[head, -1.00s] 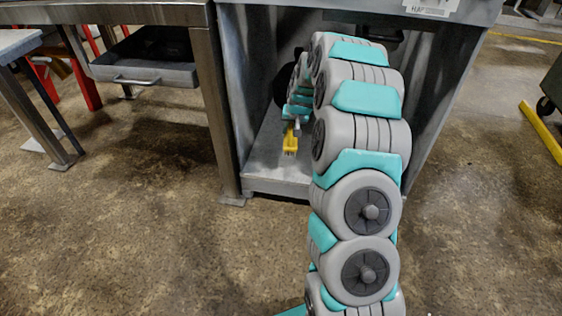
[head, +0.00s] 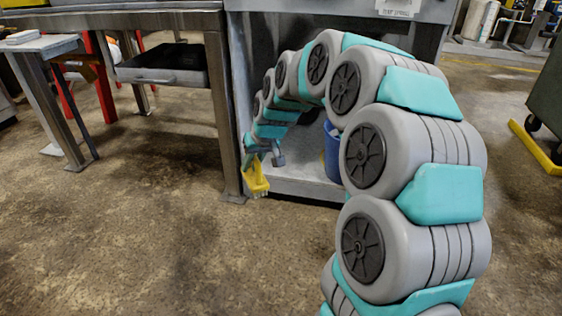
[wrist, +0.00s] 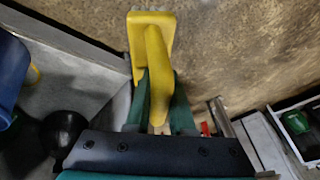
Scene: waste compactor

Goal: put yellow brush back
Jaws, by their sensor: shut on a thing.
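The yellow brush (head: 256,180) hangs from my gripper (head: 262,153) at the front left edge of the cabinet opening in the head view. Its bristles point down, above the floor. In the wrist view the yellow brush (wrist: 157,65) shows large at the top middle. My gripper (wrist: 158,105) is shut on its handle, with a green finger on each side. The fingertips are partly hidden by the brush.
The grey cabinet has a shelf floor (head: 300,186) with a blue container (head: 331,152) on it. A metal table with a black-topped drawer (head: 160,65) stands left. A small side table (head: 40,45) is farther left. The floor in front is clear.

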